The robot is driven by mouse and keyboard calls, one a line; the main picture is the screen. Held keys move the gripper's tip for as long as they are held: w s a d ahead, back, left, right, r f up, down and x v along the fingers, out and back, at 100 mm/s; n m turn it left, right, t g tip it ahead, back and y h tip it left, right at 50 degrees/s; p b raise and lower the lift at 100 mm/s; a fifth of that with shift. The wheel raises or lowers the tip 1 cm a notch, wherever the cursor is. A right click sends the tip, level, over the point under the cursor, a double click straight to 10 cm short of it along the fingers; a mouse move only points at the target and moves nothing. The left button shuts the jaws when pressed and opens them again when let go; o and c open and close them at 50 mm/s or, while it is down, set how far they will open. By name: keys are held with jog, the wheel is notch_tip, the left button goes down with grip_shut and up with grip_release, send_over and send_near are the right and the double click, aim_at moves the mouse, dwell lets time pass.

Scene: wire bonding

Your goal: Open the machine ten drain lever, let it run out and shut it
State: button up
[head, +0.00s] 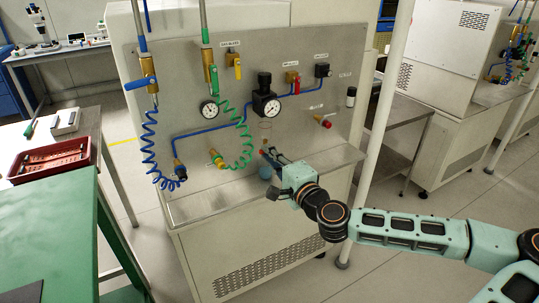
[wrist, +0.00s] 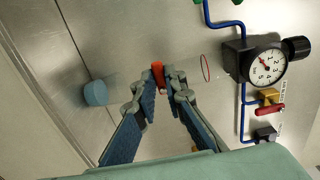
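The small red-orange lever (wrist: 158,73) sits at the clear bowl in the wrist view. The clear bowl (wrist: 190,71) has a red ring near one end and a blue cap (wrist: 95,92) at the other; the cap also shows in the head view (head: 265,172). My gripper (wrist: 159,80) has its fingertips on either side of the lever, with no clear gap, so it looks shut on it. In the head view my gripper (head: 268,153) reaches the panel just above the blue cap and hides part of the bowl.
The steel panel (head: 330,120) carries a black regulator with gauge (head: 266,104), a yellow valve (head: 237,66), a red valve (head: 292,80) and blue and green coiled hoses (head: 238,150). A white post (head: 385,100) stands right of the panel. A red tray (head: 50,160) lies at left.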

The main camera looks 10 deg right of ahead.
jog(key=o, duration=0.4)
jog(key=shift+f, duration=0.1)
